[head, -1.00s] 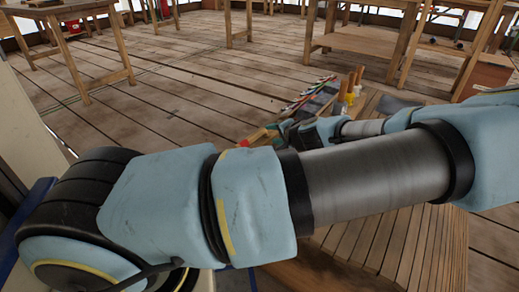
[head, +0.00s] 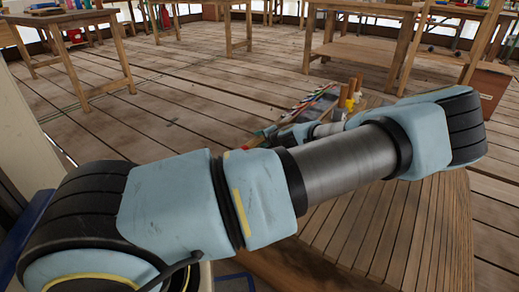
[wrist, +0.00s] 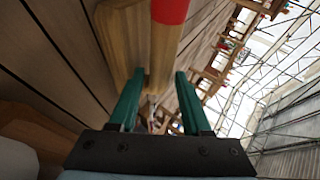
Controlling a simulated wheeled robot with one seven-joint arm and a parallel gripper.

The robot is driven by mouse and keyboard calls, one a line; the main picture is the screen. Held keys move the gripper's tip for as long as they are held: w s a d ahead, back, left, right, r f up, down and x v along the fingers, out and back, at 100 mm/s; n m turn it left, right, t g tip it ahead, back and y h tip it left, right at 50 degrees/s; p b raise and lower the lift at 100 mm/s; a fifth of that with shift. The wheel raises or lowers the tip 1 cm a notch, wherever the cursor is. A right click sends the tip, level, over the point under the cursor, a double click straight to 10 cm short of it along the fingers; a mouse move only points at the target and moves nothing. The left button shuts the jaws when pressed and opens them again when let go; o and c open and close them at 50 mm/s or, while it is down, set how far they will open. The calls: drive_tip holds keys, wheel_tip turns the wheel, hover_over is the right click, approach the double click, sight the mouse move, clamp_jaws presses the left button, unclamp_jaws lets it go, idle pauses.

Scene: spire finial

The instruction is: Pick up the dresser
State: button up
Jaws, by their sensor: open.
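In the wrist view, a pale wooden tool that looks like the dresser (wrist: 162,55) has a red-banded grip at the top of the picture. It runs down between the two green fingers of my gripper (wrist: 156,80). The fingers are open, one on each side, with a gap visible on the right; I cannot tell whether the left finger touches it. A broader rounded wooden part (wrist: 120,42) lies just left of it; I cannot tell if both are one piece. In the head view my arm hides most of the gripper and the dresser.
A slatted wooden bench (head: 405,235) lies under my arm. On its far side are a tray of coloured tools (head: 315,105) and upright wooden-handled tools (head: 350,92). Other work tables (head: 75,65) stand farther back on the plank floor (head: 190,95), which has open room.

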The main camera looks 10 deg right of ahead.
clamp_jaws()
idle(0.3)
idle(0.3)
